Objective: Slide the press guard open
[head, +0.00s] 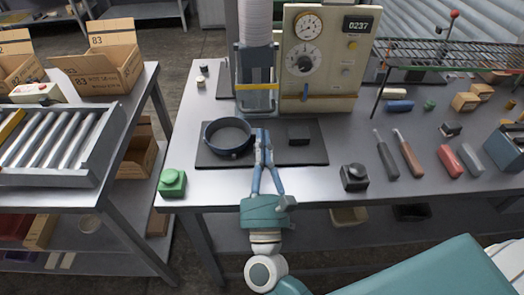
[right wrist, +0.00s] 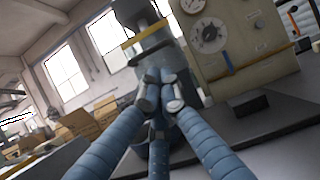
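The press guard (head: 257,100) appears to be the grey framed panel with a yellow band, low on the front of the press under a white ribbed column. The yellow band also shows in the right wrist view (right wrist: 146,42). My right gripper (head: 263,134) is in front of the guard, over the dark mat, and looks apart from the guard. In the right wrist view its fingertips (right wrist: 161,88) are drawn together with nothing visible between them. The cream control panel (head: 318,52) with dials stands right of the guard. My left gripper is not in view.
A dark round pan (head: 228,137) lies on the mat (head: 310,155) just left of my right gripper, with a dark block (head: 299,133) to its right. A green button box (head: 172,183) and black button box (head: 354,177) stand near the table's front edge. Tools lie farther right.

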